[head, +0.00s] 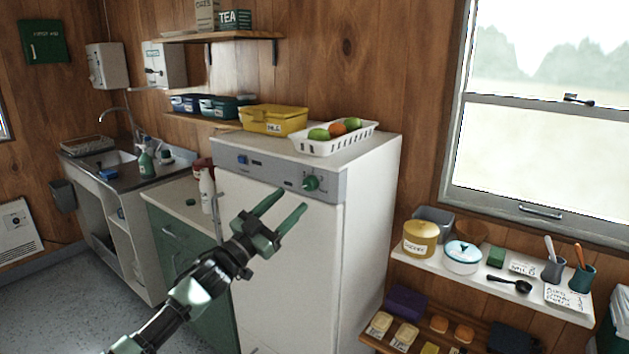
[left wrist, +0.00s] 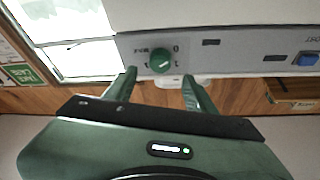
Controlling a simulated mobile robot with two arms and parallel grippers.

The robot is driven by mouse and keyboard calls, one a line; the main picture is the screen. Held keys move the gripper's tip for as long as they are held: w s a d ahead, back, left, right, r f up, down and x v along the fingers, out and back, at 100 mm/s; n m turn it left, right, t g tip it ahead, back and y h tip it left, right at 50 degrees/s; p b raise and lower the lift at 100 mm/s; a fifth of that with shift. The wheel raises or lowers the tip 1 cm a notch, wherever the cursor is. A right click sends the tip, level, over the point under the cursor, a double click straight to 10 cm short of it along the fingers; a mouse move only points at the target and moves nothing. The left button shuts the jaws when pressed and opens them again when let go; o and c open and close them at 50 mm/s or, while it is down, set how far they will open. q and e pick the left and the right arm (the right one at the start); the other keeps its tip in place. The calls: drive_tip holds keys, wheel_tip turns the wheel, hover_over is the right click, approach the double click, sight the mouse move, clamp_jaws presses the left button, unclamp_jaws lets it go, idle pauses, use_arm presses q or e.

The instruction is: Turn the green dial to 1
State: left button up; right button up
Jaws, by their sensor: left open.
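The green dial (head: 310,183) is on the grey control panel (head: 265,169) at the top front of the white fridge-like cabinet, right of a small blue knob (head: 242,160). Small marks surround the dial; I cannot read its setting surely. My left gripper (head: 294,204) is open and empty, its fingers pointing up toward the panel, just in front of and below the dial in the picture. In the left wrist view, the dial (left wrist: 161,60) appears between and beyond the two fingertips (left wrist: 158,75), apart from them. My right gripper is not in view.
A shelf (head: 480,279) with tins and cups is on the right. A counter with a sink (head: 110,158) is on the left. The space before the panel is clear.

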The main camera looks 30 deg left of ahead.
sight(307, 186)
use_arm(q)
drive_tip(key=p+x, duration=0.1)
drive_tip(key=x, duration=0.5)
drive_tip(key=shift+p, duration=0.3)
clamp_jaws()
